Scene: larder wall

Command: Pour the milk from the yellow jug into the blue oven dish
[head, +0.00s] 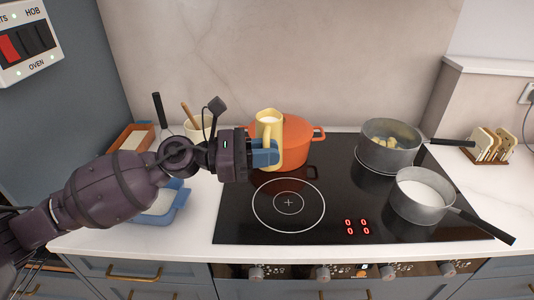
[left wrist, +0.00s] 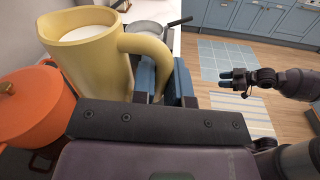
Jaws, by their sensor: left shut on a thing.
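The yellow jug (head: 268,128) is upright, with white milk inside, in front of the orange pot. My left gripper (head: 265,157) is shut on its handle. In the left wrist view the jug (left wrist: 88,65) shows large, with milk near its top and the handle between the blue fingers (left wrist: 163,85). The blue oven dish (head: 172,212) is on the counter left of the hob, partly hidden by my left arm; its visible inside looks whitish. My right gripper (left wrist: 232,77) shows only in the left wrist view, away over the floor, its fingers apart and empty.
An orange pot (head: 293,155) stands close behind the jug. A pan of yellowish pieces (head: 390,155) and a pan of white liquid (head: 420,205) are on the hob's right. The hob's front left is clear.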

